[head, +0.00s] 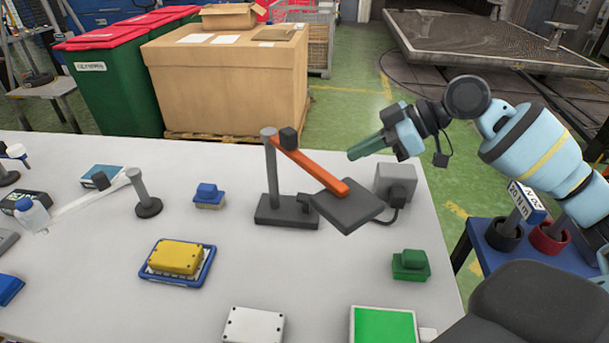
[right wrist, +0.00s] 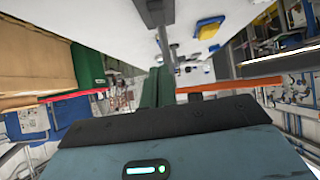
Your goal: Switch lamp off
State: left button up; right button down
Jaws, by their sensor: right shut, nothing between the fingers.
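A lamp with an orange arm (head: 310,166) stands on the white table, on a grey post with a dark base (head: 288,212). A small black block (head: 288,138) sits on the arm near the post. Its flat dark head (head: 348,208) tilts down at the right; I cannot tell whether it is lit. A grey box (head: 395,182) with a dark cable stands behind the head. My right gripper (head: 354,154) is shut and empty, above and right of the orange arm, apart from it. Its green fingers (right wrist: 157,85) and the orange arm (right wrist: 228,86) show in the right wrist view. My left gripper is out of view.
A second post with a white arm (head: 90,199) stands at the left. Blue (head: 209,195), yellow (head: 175,257) and green (head: 410,264) blocks lie around the lamp. The table's right edge is near my arm. Large cardboard boxes (head: 228,85) stand behind.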

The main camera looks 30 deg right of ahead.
jog(key=p+x, duration=0.1)
jog(key=x, duration=0.8)
jog(key=shift+w+a, duration=0.1)
jog(key=shift+a, duration=0.2)
notch_tip(320, 180, down, 3)
jog(key=shift+w+a+f, duration=0.2)
jog(key=shift+f, duration=0.5)
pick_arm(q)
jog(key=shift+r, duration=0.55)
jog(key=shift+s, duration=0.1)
pick_arm(e)
jog(key=shift+a, duration=0.1)
